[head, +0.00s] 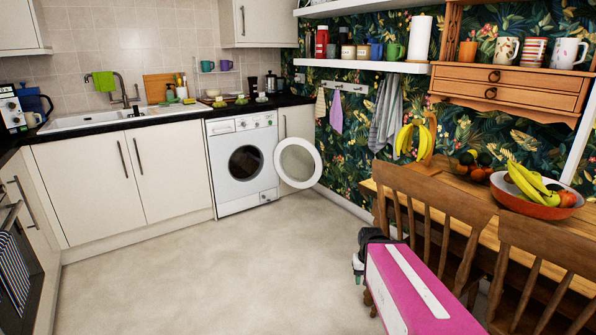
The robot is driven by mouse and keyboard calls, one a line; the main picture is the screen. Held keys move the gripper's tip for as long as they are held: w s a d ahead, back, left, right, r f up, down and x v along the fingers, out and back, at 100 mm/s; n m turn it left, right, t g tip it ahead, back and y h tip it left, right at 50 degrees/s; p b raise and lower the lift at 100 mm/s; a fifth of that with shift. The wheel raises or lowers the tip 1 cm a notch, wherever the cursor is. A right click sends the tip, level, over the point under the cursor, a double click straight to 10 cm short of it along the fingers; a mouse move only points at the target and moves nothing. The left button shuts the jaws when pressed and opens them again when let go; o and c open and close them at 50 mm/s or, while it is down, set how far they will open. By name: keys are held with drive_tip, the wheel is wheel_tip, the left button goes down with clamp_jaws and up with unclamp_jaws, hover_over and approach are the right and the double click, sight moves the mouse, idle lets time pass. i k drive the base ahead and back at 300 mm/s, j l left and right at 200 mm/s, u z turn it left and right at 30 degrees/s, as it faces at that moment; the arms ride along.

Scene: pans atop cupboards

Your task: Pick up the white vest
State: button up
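I see no white vest that I can make out in this view. A white washing machine (240,160) stands under the counter with its round door swung open to the right. Its drum opening (246,162) is dark, and I cannot tell what is inside. At the bottom right is my pink and white arm. The dark end of it, my gripper (361,262), hangs over the floor left of the chairs. It is small and partly hidden by the arm, so its fingers do not show clearly. I see nothing held in it.
The pale floor (190,270) is clear in the middle. Wooden chairs (430,205) and a table with a fruit bowl (535,203) block the right. Grey towels (385,115) hang on the wall rail. Cupboards (85,190) line the left.

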sight(262, 98)
drive_tip(key=i+j, duration=0.4)
drive_tip(key=i+j+u, duration=0.1)
drive_tip(key=i+j, duration=0.35)
drive_tip(key=i, duration=0.15)
drive_tip(key=i+j, duration=0.35)
drive_tip(key=i, duration=0.2)
drive_tip(key=i+j+u, duration=0.1)
drive_tip(key=i+j, duration=0.6)
drive_tip(key=i, duration=0.35)
drive_tip(key=j+u, duration=0.05)
